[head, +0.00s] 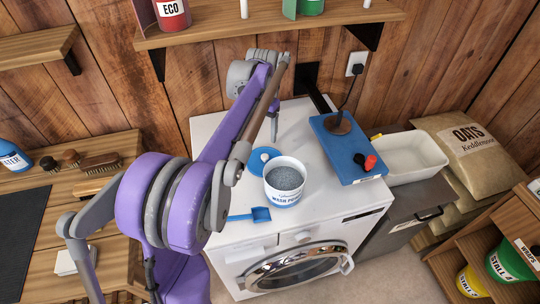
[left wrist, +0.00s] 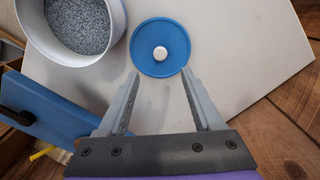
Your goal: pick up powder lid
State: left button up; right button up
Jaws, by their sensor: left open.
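The powder lid (head: 256,167) is a round blue disc with a white knob, lying flat on top of the white washing machine (head: 222,126). It sits just behind the white wash powder tub (head: 285,198), which stands open and full of grey granules. In the left wrist view the lid (left wrist: 148,38) lies just beyond my fingertips, with the tub (left wrist: 120,62) to its left. My left gripper (head: 274,132) is open and empty, pointing down above the machine near the lid; its open fingers (left wrist: 160,74) straddle the lid's near edge in that view. My right gripper is not in view.
A blue scoop (head: 256,214) lies in front of the tub. A blue board (head: 342,158) with a black-handled item and red knob lies to the right, near a white tray (head: 415,158). A shelf (head: 270,24) overhangs the back wall. The machine's back left is clear.

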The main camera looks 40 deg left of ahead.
pick_arm(q)
send_over(265, 156)
jog(key=f, duration=0.4)
jog(key=shift+s+f, duration=0.25)
jog(key=shift+f, duration=0.1)
jog(key=f, duration=0.5)
jog(key=shift+w+f, duration=0.3)
jog(key=shift+c, duration=0.2)
grip_shut()
